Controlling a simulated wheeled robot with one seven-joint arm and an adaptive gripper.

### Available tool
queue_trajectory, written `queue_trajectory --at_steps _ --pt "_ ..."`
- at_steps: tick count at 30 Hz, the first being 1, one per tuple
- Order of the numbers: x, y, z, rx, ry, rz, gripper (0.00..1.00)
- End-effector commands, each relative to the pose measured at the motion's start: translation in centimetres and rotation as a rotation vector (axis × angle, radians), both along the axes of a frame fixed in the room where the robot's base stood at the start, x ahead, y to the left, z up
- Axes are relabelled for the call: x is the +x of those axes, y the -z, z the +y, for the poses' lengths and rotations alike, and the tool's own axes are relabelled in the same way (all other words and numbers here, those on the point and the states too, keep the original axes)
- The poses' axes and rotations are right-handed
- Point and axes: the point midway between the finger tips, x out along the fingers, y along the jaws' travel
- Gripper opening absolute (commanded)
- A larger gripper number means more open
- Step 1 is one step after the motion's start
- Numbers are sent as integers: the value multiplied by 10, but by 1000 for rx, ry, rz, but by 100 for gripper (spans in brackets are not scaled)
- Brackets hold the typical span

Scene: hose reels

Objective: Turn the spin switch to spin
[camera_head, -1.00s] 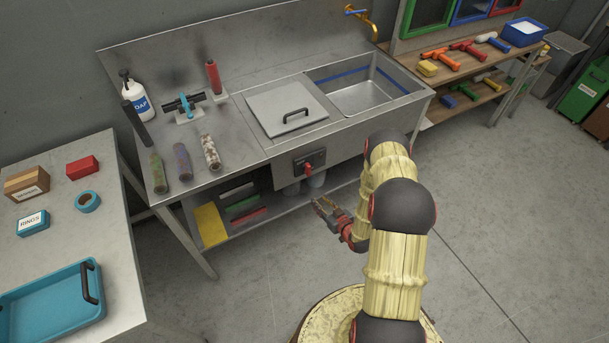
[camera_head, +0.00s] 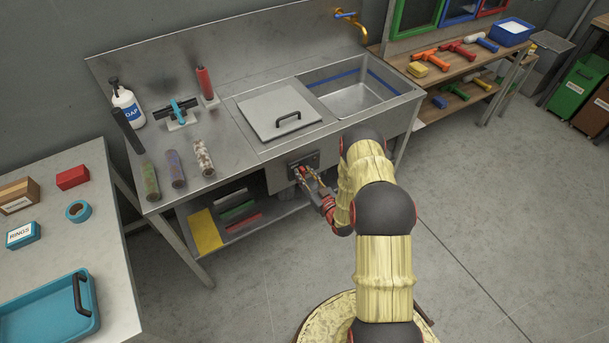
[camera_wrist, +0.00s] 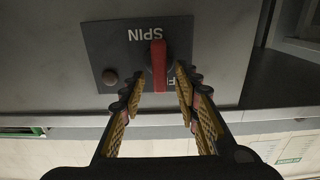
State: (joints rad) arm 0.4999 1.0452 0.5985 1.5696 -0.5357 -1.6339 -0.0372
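The spin switch is a red lever knob (camera_wrist: 159,66) on a dark plate (camera_wrist: 122,40) on the front of the sink bench. The plate reads SPIN, upside down in the wrist view, and a second label is mostly hidden, with an F showing. The lever lies in line with the SPIN word, its free end toward my gripper. My gripper (camera_wrist: 157,80) is open, its two fingers on either side of the lever's end. I cannot tell whether either finger touches it. In the head view my gripper (camera_head: 312,178) reaches the plate (camera_head: 304,160).
A lidded compartment (camera_head: 262,104) and an open basin (camera_head: 338,83) sit above the switch. A lower shelf (camera_head: 240,238) lies under the bench. A side table (camera_head: 115,255) stands at the left. The floor to the right is clear.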

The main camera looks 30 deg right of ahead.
Motion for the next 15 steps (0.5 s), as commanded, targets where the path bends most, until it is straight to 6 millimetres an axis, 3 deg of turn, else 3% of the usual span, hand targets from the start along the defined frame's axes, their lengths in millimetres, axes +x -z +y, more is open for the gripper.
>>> queue_trajectory --at_steps 9,15 --pt "3 0 0 1 0 2 31" --pt "2 0 0 1 1 1 20"
